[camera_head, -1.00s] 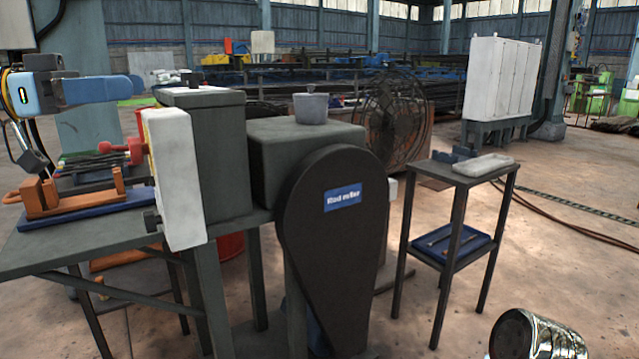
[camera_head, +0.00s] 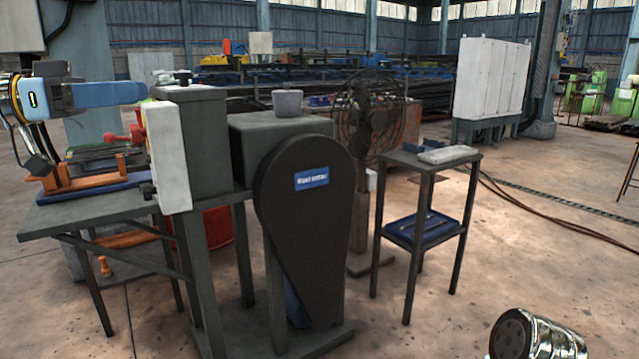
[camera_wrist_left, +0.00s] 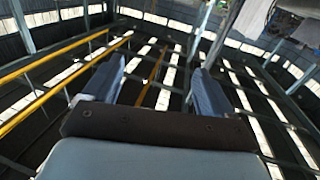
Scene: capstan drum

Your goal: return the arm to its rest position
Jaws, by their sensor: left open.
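My left gripper (camera_head: 138,92) is at the upper left of the head view, with blue fingers pointing right, above the work table and left of the grey machine's top. In the left wrist view its two blue fingers (camera_wrist_left: 157,80) stand well apart with nothing between them. My right gripper is in neither current view.
The grey machine (camera_head: 195,130) with its dark belt cover (camera_head: 310,225) stands close ahead. A table (camera_head: 95,220) bears a wooden and blue fixture (camera_head: 85,188). A small two-shelf stand (camera_head: 425,165) and a fan (camera_head: 370,125) stand right of it. Open floor lies at right.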

